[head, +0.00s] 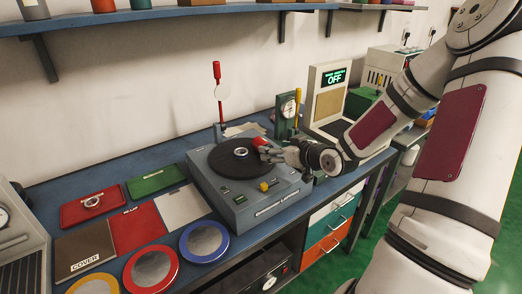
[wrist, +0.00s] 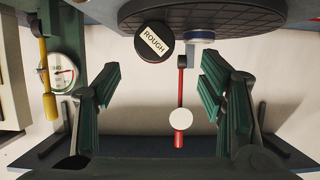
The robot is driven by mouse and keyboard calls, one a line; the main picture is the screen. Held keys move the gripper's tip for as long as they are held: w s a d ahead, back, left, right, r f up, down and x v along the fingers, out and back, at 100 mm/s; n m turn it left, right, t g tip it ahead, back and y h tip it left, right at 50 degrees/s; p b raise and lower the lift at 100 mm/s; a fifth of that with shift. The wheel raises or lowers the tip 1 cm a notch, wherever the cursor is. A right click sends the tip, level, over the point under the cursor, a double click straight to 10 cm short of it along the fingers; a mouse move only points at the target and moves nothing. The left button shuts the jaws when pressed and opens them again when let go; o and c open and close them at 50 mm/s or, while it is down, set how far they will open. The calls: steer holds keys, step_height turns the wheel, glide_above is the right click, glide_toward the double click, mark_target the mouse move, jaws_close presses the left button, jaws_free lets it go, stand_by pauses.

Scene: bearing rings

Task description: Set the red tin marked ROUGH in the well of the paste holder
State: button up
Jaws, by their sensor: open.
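The tin labelled ROUGH (wrist: 154,42) shows near the top of the wrist view, its dark round face and white label tilted, at the edge of the dark round plate. In the head view a red tin (head: 261,142) is at the right side of the black disc (head: 240,160) on the grey machine. My gripper (head: 268,153) is close beside it. In the wrist view my gripper (wrist: 162,88) has its green-padded fingers spread wide with nothing between them; the tin lies beyond the fingertips. I cannot make out the paste holder or its well.
A red rod with a white disc (head: 219,90) stands behind the machine, and a green dial gauge (head: 288,108) stands behind my gripper. Coloured mats and round trays (head: 204,241) cover the bench to the left.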

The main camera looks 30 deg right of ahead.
steer(key=x, duration=0.5)
steer(key=b+x, duration=0.1)
steer(key=x, duration=0.1)
steer(key=shift+w+d+f, duration=0.2)
steer(key=shift+w+d, duration=0.05)
steer(key=shift+w, duration=0.05)
steer(key=shift+r, duration=0.1)
steer(key=c, duration=1.5)
